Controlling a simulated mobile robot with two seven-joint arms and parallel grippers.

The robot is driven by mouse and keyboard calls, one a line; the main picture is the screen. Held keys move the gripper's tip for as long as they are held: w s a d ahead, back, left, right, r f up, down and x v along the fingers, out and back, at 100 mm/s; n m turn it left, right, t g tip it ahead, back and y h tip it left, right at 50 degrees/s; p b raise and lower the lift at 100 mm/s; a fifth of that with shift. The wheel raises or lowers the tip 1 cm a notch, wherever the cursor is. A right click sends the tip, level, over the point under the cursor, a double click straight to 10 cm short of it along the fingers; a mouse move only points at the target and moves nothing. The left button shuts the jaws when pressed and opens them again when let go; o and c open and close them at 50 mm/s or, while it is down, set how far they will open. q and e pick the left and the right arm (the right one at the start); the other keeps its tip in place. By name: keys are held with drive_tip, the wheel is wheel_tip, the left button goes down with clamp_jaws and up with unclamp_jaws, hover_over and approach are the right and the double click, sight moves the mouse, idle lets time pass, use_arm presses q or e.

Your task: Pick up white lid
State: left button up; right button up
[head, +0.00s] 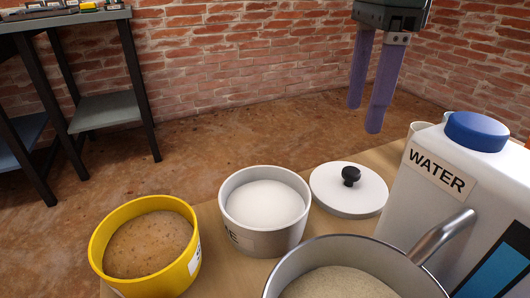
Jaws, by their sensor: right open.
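The white lid (334,196) is round with a black knob (350,176) on top. It lies flat on the wooden table, between the white pot and the water container. My right gripper (364,118) hangs above and beyond the lid at the upper right, with its two purple fingers apart and nothing between them. It does not touch the lid. My left gripper is not in view.
A white pot (234,208) of white powder stands left of the lid. A yellow pot (187,272) is at lower left, and a metal pan (286,268) with a handle is in front. A white WATER container (420,198) stands close on the right. A shelf unit (110,108) is at far left.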

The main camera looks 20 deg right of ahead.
drive_tip(key=b, duration=0.2)
hover_over(352, 171)
wheel_tip(352, 171, down, 5)
drive_tip(key=shift+s+r, duration=0.1)
drive_tip(key=shift+r, duration=0.05)
wheel_tip(352, 171, down, 5)
drive_tip(key=shift+f+b, duration=0.15)
drive_tip(key=shift+b, duration=1.05)
drive_tip(key=shift+c, duration=0.4)
drive_tip(key=shift+c, duration=0.7)
clamp_jaws()
